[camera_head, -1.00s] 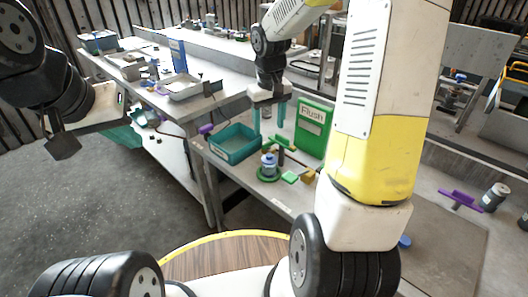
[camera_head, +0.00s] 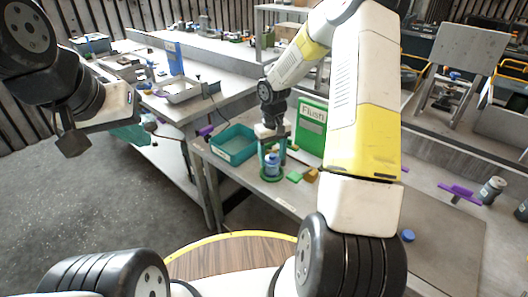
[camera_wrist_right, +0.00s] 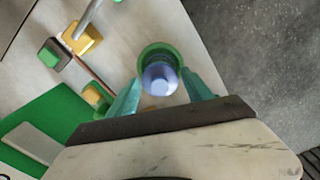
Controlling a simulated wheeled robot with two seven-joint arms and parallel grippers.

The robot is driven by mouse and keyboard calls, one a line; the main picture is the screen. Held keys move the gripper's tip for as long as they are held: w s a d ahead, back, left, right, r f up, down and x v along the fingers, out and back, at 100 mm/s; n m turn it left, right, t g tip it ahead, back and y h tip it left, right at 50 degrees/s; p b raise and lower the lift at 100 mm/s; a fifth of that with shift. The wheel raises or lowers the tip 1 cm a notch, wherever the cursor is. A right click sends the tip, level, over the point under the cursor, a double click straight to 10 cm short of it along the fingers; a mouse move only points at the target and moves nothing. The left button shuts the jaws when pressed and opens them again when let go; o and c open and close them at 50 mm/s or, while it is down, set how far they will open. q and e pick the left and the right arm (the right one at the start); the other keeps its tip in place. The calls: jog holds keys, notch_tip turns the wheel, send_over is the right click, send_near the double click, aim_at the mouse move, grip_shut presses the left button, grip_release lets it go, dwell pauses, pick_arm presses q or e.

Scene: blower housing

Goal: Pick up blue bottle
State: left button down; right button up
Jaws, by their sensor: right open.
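The blue bottle (camera_head: 272,164) stands upright on a round green base (camera_head: 272,178) near the edge of the grey workbench. My right gripper (camera_head: 271,147) is above the bottle, with its teal fingers pointing down around its upper part. In the right wrist view, the bottle (camera_wrist_right: 159,79) is seen from above inside the green ring, between the two open fingers (camera_wrist_right: 161,86). A gap shows on each side, and I cannot tell whether either finger touches it. My left gripper (camera_head: 73,142) hangs at the far left, away from the bottle; its opening is unclear.
A teal bin (camera_head: 233,146) stands left of the bottle. A green "Flush" box (camera_head: 311,126) is behind it to the right. Green (camera_head: 294,176) and yellow (camera_head: 311,174) blocks lie close on its right. A purple part (camera_head: 459,191) and grey canister (camera_head: 492,189) are farther right.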

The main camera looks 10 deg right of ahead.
jog(key=shift+f, duration=0.15)
grip_shut()
